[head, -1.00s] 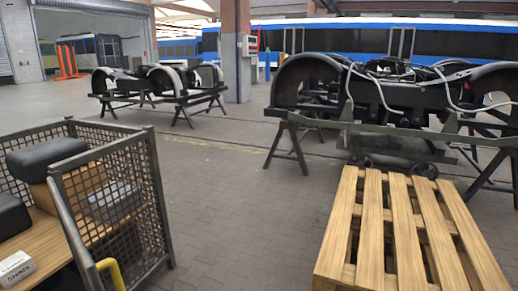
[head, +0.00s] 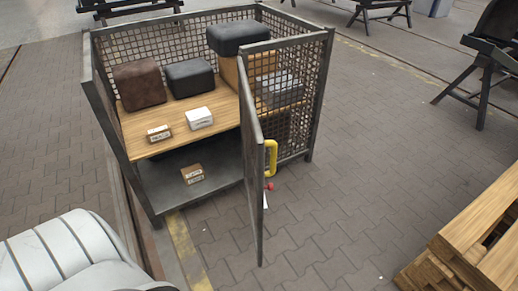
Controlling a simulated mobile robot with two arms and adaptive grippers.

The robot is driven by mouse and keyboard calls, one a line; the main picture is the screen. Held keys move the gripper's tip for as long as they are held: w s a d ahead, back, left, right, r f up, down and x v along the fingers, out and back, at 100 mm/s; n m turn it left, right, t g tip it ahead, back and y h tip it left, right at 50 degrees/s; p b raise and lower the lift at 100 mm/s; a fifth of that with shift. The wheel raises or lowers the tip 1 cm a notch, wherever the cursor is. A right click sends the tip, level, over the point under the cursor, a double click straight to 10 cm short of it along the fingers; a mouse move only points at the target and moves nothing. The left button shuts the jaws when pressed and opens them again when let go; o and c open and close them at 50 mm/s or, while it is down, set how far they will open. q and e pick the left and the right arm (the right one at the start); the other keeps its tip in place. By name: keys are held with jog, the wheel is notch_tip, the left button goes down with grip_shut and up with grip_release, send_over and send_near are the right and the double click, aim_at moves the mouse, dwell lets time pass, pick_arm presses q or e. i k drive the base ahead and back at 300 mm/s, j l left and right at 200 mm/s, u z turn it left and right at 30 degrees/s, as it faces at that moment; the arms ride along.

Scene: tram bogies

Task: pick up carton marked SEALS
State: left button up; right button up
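Three small cartons are in a mesh cage (head: 320,95). A brown carton (head: 159,133) with a pale label sits at the front of the wooden shelf (head: 145,148). A white carton (head: 199,118) sits beside it to the right. Another brown carton (head: 192,174) with a pale label lies on the lower deck (head: 160,192) below the shelf. The printing is too small to read, so I cannot tell which carton is marked SEALS. Neither of my grippers is in view.
Brown (head: 139,84) and black (head: 190,77) cases stand behind the cartons. The cage door (head: 253,150), with a yellow handle (head: 271,158), stands open, jutting forward at the right. A wooden pallet stack (head: 470,245) is at lower right. Paved floor between is clear.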

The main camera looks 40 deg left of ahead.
aim_at(158, 132)
jog(key=i+u, duration=0.1)
jog(key=u, duration=0.4)
jog(key=l+u, duration=0.15)
jog(key=u, duration=0.35)
jog(key=i+l+u, duration=0.1)
jog(key=u, duration=0.4)
jog(key=i+l+u, duration=0.25)
jog(key=l, duration=0.3)
jog(key=l+u, duration=0.25)
jog(key=l, duration=0.3)
jog(key=i+l+u, duration=0.2)
jog(key=l, duration=0.4)
jog(key=i, duration=0.3)
